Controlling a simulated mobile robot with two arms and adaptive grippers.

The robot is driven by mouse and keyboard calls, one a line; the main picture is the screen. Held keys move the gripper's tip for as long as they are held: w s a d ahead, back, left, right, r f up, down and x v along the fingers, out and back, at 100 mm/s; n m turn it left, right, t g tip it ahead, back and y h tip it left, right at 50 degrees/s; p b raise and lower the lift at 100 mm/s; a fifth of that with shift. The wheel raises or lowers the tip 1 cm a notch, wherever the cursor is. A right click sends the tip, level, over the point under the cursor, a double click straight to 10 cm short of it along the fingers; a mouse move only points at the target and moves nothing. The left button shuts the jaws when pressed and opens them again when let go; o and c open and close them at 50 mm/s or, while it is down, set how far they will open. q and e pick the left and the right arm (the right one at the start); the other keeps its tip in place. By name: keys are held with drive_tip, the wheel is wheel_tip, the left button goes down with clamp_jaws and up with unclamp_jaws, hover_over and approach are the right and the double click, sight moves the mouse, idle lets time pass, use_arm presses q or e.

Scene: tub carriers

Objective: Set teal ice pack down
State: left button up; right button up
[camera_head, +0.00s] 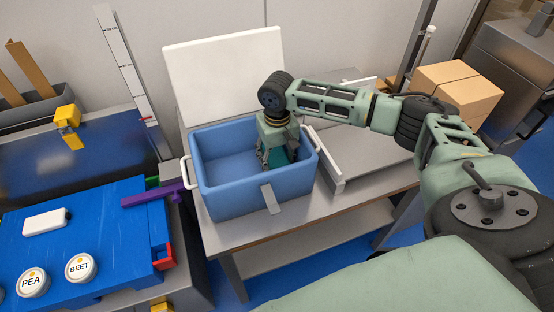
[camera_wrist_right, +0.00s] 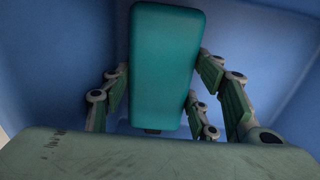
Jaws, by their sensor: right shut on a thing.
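The teal ice pack (camera_wrist_right: 163,68) is a flat block with rounded edges, held between the fingers of my right gripper (camera_wrist_right: 165,100). In the head view the ice pack (camera_head: 278,157) shows only in part below the right gripper (camera_head: 272,155). The gripper reaches down inside the blue tub (camera_head: 236,197), in its right half. Blue walls surround the pack in the wrist view. I cannot tell whether the pack touches the tub's floor. My left gripper is not in view.
The tub stands on a grey table (camera_head: 250,231), with a white lid (camera_head: 226,72) upright behind it. A white-edged tray (camera_head: 335,178) lies to its right. A blue board (camera_head: 100,240) with labelled round lids and a purple bar (camera_head: 150,195) is at left. The tub's left half looks empty.

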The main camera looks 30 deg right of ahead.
sight(277, 159)
drive_tip(key=shift+f, duration=0.2)
drive_tip(key=shift+f, duration=0.1)
drive_tip(key=o, duration=1.1)
wheel_tip(277, 159, up, 12)
drive_tip(key=shift+r, duration=0.15)
